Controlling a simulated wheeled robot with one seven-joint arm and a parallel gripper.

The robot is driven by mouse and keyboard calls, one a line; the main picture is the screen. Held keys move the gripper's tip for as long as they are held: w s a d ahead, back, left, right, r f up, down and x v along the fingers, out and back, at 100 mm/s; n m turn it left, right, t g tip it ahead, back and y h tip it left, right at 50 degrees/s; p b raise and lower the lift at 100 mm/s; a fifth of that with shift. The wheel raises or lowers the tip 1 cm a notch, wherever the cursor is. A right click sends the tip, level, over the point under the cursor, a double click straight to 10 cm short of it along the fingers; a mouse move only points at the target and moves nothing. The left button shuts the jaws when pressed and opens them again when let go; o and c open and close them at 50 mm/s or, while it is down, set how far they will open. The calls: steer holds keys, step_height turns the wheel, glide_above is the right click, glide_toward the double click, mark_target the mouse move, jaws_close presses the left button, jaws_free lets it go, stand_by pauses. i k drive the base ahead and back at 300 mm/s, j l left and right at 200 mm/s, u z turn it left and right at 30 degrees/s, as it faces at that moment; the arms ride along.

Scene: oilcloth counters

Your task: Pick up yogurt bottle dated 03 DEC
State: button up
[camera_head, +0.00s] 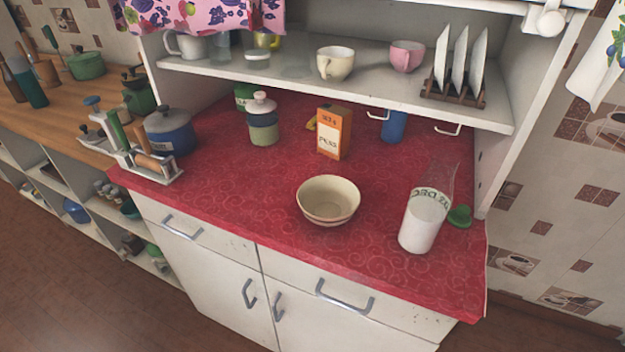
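A clear glass bottle (424,221) with white contents stands upright on the red oilcloth counter (270,195), near its right front corner. Green lettering runs around it and seems to include "DEC", but the full date is too small to read surely. It has a narrowing neck and no cap on it. A small green lid (459,216) lies on the counter just right of the bottle. My gripper is not in view.
A cream bowl (328,201) stands left of the bottle. Behind are an orange box (333,133), a lidded jar (262,119) and a blue cup (393,126). A shelf (290,75) with cups and a plate rack (453,92) overhangs the back. The front middle is clear.

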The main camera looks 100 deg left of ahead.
mark_target(430, 202)
steer(key=l+u, duration=0.1)
steer(key=u, duration=2)
steer(key=j+u, duration=0.35)
steer(key=j, duration=0.6)
